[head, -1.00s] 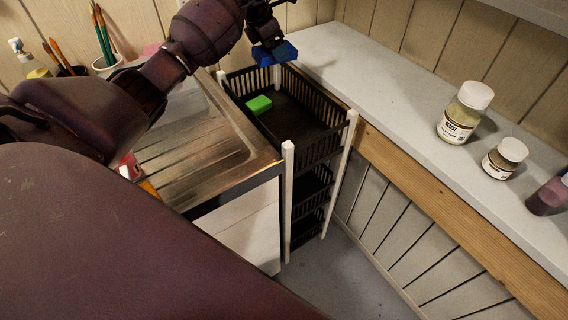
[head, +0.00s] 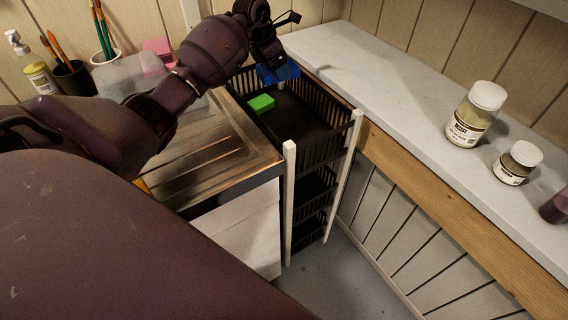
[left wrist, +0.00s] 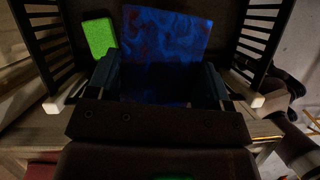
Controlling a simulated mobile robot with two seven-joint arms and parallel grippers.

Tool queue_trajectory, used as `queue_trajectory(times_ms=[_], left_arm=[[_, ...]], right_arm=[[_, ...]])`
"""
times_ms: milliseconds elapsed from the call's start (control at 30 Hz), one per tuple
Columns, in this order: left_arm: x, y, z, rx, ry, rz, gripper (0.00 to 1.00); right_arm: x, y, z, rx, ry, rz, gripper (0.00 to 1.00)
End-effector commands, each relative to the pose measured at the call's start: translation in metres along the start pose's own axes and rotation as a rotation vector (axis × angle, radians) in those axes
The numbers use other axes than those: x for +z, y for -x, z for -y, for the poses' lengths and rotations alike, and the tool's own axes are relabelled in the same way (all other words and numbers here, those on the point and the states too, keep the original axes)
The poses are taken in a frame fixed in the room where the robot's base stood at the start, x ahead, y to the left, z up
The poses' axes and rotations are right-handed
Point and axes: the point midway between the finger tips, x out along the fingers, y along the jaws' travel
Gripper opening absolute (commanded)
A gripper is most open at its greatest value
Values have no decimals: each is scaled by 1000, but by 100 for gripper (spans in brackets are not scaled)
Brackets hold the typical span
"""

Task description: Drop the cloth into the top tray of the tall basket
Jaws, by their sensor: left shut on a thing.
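A blue patterned cloth (head: 279,74) is held in my left gripper (head: 270,62) over the far end of the tall basket's top tray (head: 325,118). In the left wrist view the cloth (left wrist: 165,50) spreads flat between the two fingers of my left gripper (left wrist: 160,85), with the tray's slatted black walls on both sides. Whether the cloth touches the tray floor I cannot tell. The tall basket is black with white posts and has lower trays beneath. A green block-like item (head: 261,103) lies in the top tray, and also shows left of the cloth in the wrist view (left wrist: 99,37). My right gripper is out of view.
A metal drainboard (head: 225,145) adjoins the basket on the left. A grey shelf (head: 400,95) runs along its right, carrying a large jar (head: 470,120), a small jar (head: 515,165) and a dark bottle. Brush pots and a pump bottle (head: 30,65) stand at the back left.

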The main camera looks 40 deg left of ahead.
Motion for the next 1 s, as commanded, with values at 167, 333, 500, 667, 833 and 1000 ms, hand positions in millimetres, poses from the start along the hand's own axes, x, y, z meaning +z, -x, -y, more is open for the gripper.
queue_trajectory(times_ms=[167,333,500,667,833,1000], left_arm=[[0,0,0,0,0,0,78],[0,0,0,0,0,0,100],[0,0,0,0,0,0,100],[0,9,-1,2,0,1,100],[1,36,-1,5,-2,1,100],[0,67,-1,5,-1,2,100]], right_arm=[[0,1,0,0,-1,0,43],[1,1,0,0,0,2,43],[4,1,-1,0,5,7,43],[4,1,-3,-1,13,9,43],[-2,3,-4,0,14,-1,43],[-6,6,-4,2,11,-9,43]])
